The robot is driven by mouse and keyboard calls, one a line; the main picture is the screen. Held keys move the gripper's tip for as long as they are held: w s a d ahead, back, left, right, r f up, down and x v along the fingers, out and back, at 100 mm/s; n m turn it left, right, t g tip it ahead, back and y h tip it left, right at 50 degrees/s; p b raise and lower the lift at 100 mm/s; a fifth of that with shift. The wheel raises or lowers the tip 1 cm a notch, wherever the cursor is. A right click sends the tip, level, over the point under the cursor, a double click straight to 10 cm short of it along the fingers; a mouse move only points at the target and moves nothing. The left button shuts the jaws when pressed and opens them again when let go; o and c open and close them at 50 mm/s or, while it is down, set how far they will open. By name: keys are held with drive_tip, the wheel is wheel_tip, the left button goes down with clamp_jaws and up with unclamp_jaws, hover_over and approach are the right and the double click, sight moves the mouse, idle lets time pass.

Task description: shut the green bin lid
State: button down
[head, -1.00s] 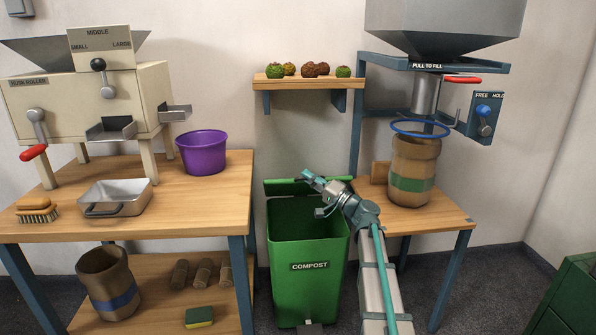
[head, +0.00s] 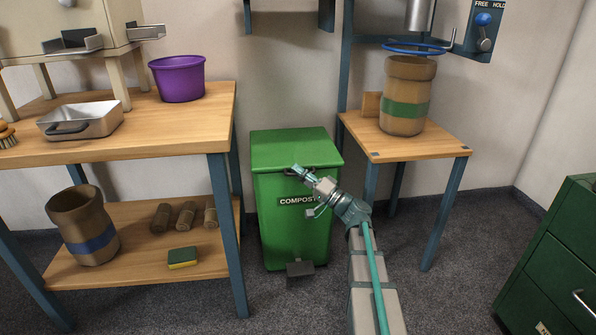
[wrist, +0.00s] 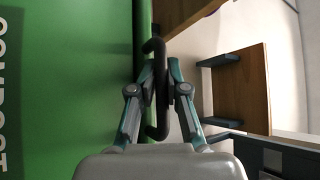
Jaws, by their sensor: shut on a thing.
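The green compost bin (head: 318,236) stands on the floor between the two tables. Its green lid (head: 290,147) lies down flat over the top, and I see no gap under it. A black handle (wrist: 157,120) is on the lid's front edge. My gripper (head: 297,170) is at that front edge, and its two fingers are shut around the black handle in the wrist view (wrist: 161,72). In the head view the gripper covers part of the handle and the bin's label.
The left table (head: 180,125) holds a purple tub (head: 178,80) and a metal tray (head: 82,122). The right table (head: 415,147) holds a sack (head: 406,95) with a green band. A dark pedal (head: 300,268) is at the bin's foot. A green cabinet (head: 560,260) stands at right.

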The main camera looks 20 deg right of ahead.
drive_tip(key=shift+s+f, duration=0.45)
drive_tip(key=shift+s, duration=0.15)
drive_tip(key=c, duration=1.5)
unclamp_jaws()
drive_tip(key=shift+w+f, duration=0.1)
drive_tip(key=shift+w, duration=0.1)
drive_tip(key=shift+d, duration=0.1)
drive_tip(key=v, duration=1.2)
drive_tip(key=shift+w, duration=0.1)
